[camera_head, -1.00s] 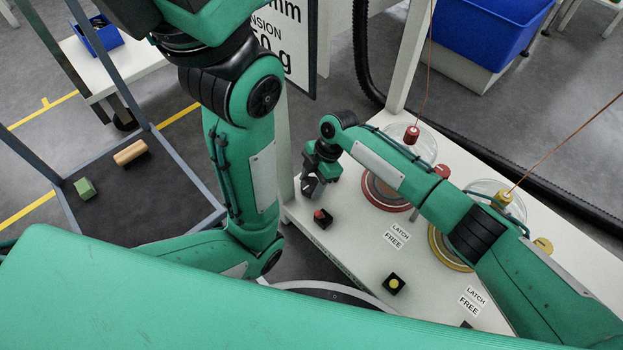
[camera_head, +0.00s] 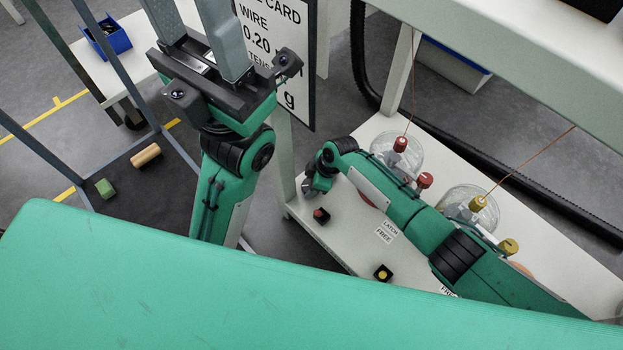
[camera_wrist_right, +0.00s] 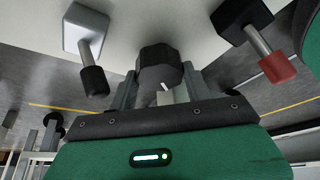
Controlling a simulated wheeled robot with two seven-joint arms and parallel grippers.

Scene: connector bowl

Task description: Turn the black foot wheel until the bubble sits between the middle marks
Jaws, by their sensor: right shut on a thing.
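In the right wrist view, my right gripper (camera_wrist_right: 158,90) is shut on a black faceted wheel (camera_wrist_right: 158,62). In the head view, my right gripper (camera_head: 311,187) is small, at the left end of the white bench, and the wheel cannot be made out there. My left gripper (camera_head: 192,22) is large at the upper left, its two grey fingers apart with nothing visible between them. No bubble or middle marks can be made out in either view.
A black block with a red knob (camera_head: 321,215) stands close to my right gripper. A block with a yellow knob (camera_head: 382,272) and clear bowls (camera_head: 402,150) are on the bench. In the wrist view, a pale block with a black-tipped rod (camera_wrist_right: 88,40) flanks the wheel.

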